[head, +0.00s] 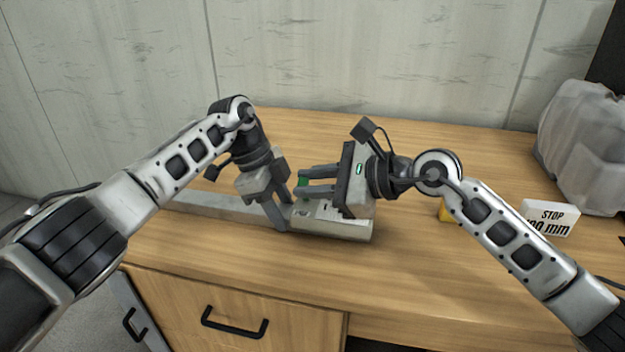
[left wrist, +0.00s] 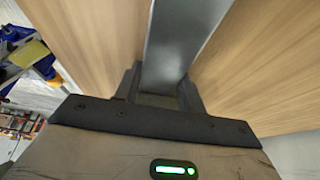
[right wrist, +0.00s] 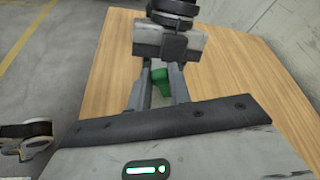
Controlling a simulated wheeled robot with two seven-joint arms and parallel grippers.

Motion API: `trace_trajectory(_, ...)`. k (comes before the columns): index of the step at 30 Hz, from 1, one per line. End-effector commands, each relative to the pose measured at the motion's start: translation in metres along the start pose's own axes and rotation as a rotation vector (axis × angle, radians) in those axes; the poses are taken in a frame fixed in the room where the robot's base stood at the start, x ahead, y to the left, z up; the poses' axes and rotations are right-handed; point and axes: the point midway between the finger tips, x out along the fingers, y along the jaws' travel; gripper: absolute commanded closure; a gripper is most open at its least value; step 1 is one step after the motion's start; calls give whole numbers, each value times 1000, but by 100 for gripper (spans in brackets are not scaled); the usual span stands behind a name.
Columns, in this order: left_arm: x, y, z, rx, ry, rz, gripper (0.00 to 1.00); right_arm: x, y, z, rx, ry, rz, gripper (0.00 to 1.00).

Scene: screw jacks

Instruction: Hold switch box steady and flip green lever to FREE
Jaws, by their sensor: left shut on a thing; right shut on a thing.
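The pale grey switch box (head: 350,232) lies on the wooden table, with a long flat grey bar (head: 205,205) running left from it. My left gripper (head: 277,218) points down and is shut across the grey piece at the box's left end; the left wrist view shows this grey piece (left wrist: 178,45) between its fingers. My right gripper (head: 303,187) reaches in level from the right, above the box, shut on the green lever (head: 302,181). The right wrist view shows the green lever (right wrist: 160,80) between its fingers. The lever's base and the box markings are mostly hidden.
The table behind and in front of the box is clear.

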Motion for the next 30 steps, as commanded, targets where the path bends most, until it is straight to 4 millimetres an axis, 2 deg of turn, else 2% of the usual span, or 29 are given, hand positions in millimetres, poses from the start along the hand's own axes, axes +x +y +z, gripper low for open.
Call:
trace_trajectory(8, -2, 0, 0, -1, 1, -1, 100, 0, 0, -1, -3, 3, 0, 100)
trace_trajectory(9, -2, 0, 0, -2, 1, -1, 100, 0, 0, -1, -3, 3, 0, 69)
trace_trajectory(10, -2, 0, 0, -2, 1, -2, 100, 0, 0, 0, -3, 2, 0, 61)
trace_trajectory(11, -2, 0, 0, -2, 1, -2, 100, 0, 0, 0, -3, 2, 0, 58)
trace_trajectory(19, -2, 0, 0, -1, 1, -2, 100, -1, 0, 0, -1, 1, 1, 58)
trace_trajectory(22, -2, 0, 0, -1, 1, -2, 100, -7, 0, 0, -1, 2, 0, 58)
trace_trajectory(26, -2, -1, 0, -1, 1, -3, 100, -28, 0, -1, -3, 4, -1, 58)
trace_trajectory(30, -2, -1, 0, -1, 1, -3, 100, -58, 0, -2, -3, 7, 0, 58)
